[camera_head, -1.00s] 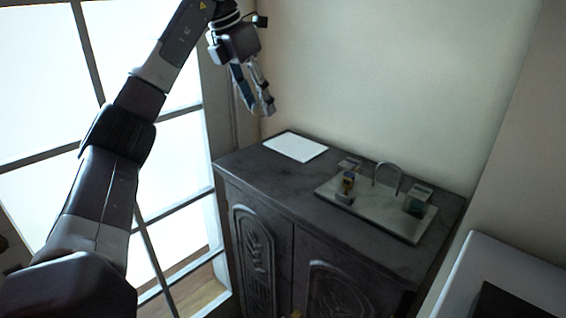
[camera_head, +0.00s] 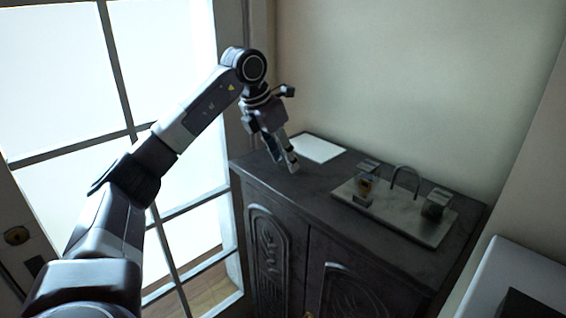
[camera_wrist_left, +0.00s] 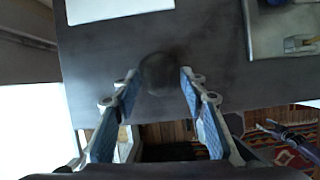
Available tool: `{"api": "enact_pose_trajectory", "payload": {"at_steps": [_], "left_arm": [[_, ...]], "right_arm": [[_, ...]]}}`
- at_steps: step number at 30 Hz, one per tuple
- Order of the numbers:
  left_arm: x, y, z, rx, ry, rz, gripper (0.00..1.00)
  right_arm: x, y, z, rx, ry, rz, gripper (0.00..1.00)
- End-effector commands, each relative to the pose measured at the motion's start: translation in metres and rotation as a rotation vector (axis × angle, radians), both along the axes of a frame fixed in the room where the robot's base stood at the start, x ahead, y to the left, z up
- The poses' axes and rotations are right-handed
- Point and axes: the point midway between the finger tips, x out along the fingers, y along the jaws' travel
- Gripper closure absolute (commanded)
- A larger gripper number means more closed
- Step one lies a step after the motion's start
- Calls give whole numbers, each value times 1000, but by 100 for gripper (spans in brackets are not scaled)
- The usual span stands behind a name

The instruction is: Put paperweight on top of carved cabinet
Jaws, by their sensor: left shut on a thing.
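The carved cabinet (camera_head: 318,200) is dark, with carved front doors, and stands against the wall. Its top also shows in the left wrist view (camera_wrist_left: 215,55). My left gripper (camera_head: 290,163) points down over the left front part of the top. In the left wrist view my left gripper (camera_wrist_left: 157,82) is shut on a dark rounded thing, the paperweight (camera_wrist_left: 158,74), between its fingertips. I cannot tell whether the paperweight touches the top. In the head view the paperweight cannot be made out. My right gripper (camera_wrist_left: 287,135) seems to show at the lower right of the wrist view, over the floor.
A white sheet (camera_head: 317,148) lies at the back left of the top. A pale tray (camera_head: 410,222) with small containers and a curved metal handle takes up the right part. A bright glazed door (camera_head: 60,90) is at the left. The front middle of the top is clear.

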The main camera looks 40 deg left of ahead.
Motion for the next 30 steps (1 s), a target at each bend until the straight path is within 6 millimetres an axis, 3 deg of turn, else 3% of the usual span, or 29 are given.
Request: {"api": "enact_pose_trajectory", "payload": {"at_steps": [5,17,18,22,30], "left_arm": [[-1,0,-16,0,0,1,92],[0,0,-21,-1,-2,1,92],[0,0,-21,-1,-1,1,56],[0,0,-21,0,0,1,43],[0,0,-20,0,0,1,43]], "right_arm": [[2,-6,3,-7,-3,2,43],[2,-14,0,-16,-3,1,43],[3,-14,1,-16,-3,0,43],[2,-15,1,-17,-3,-1,43],[2,-15,2,-17,-3,-1,43]]}}
